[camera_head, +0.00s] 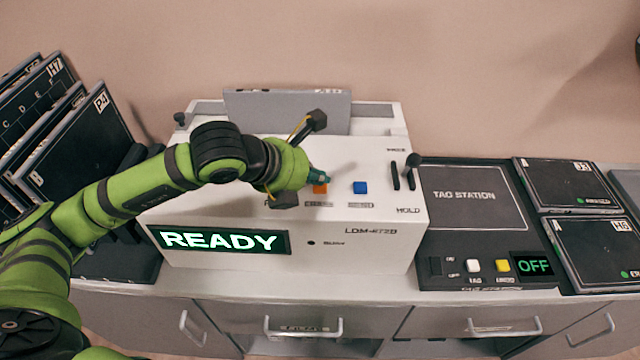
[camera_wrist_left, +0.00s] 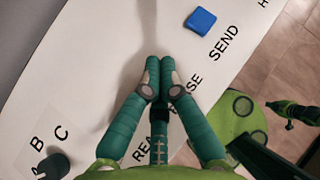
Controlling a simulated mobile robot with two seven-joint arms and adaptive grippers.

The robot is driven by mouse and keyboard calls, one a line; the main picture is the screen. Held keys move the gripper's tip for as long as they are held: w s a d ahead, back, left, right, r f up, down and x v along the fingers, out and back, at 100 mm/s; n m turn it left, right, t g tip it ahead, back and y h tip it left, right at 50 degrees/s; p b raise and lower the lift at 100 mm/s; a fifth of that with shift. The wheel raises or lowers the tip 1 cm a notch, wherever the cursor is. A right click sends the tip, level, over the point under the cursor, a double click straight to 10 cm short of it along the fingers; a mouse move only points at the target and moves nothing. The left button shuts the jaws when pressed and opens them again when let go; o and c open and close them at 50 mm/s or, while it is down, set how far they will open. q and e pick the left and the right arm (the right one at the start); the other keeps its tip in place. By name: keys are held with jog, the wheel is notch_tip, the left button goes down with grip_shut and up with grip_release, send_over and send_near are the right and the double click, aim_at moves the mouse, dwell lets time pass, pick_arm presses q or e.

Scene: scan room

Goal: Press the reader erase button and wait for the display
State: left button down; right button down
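The white reader (camera_head: 370,240) stands on the counter. Its display (camera_head: 220,240) reads READY in green. The orange button (camera_head: 320,189), above a label that seems to read ERASE, is partly covered by my left gripper (camera_head: 318,177). In the left wrist view, the left gripper (camera_wrist_left: 160,84) has its fingertips together with nothing seen between them. They point down at the reader top and hide the orange button there. I cannot tell whether they touch it. A small dark green part at the right of the left wrist view may be my right gripper; its fingers are unclear.
A blue button (camera_head: 360,187) sits right of the orange one, above SEND in the left wrist view. Black levers (camera_head: 411,172) stand farther right. The tag station (camera_head: 465,200) shows OFF. Dark panels (camera_head: 570,187) lie at right; more panels (camera_head: 85,140) lean at left.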

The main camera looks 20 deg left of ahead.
aim_at(316, 188)
pick_arm(q)
jog(key=shift+f+b, duration=0.35)
dwell(0.3)
jog(key=shift+r, duration=0.1)
jog(key=shift+r+p, duration=0.35)
jog(key=shift+r, duration=0.5)
jog(key=shift+r+p, duration=1.4)
jog(key=shift+r, duration=1.15)
jog(key=shift+f, duration=0.1)
